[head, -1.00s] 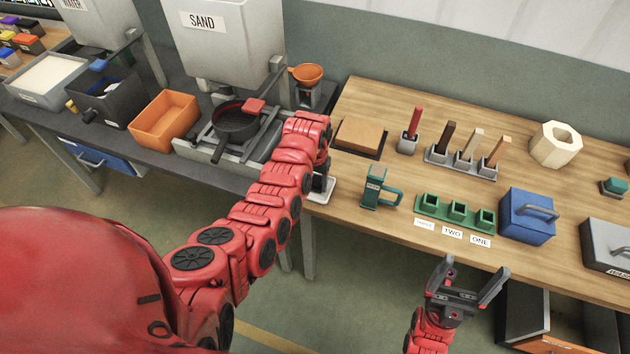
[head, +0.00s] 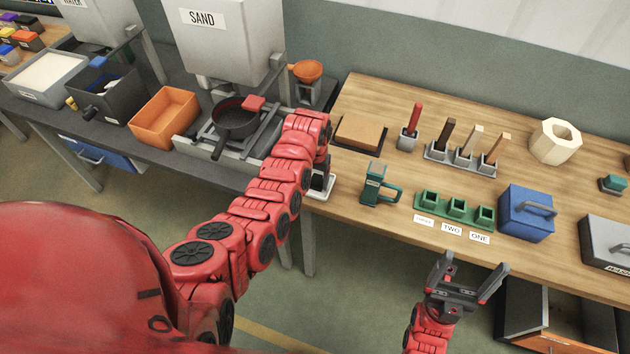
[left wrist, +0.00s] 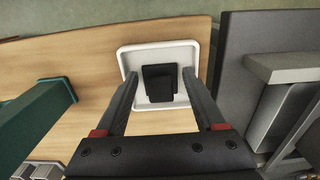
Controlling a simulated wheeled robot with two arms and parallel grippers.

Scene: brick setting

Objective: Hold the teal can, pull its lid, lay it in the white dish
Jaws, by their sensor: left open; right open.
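The teal can (head: 373,185) stands upright near the left front of the wooden table, its side handle to the right. Part of it shows at the left of the left wrist view (left wrist: 38,115). The white dish (head: 322,193) lies left of the can. In the left wrist view, a black stepped piece, apparently the lid, lies in the white dish (left wrist: 134,62). My left gripper (left wrist: 160,73) is open above the dish, its fingers on either side of the black piece. My right gripper (head: 476,262) is open and empty off the table's front edge.
Green sockets (head: 455,209) and a blue box (head: 525,213) stand right of the can. A brown block (head: 360,131) lies behind it. A pan (head: 236,118) sits on the burner at left. Bare wood lies between the can and the back row.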

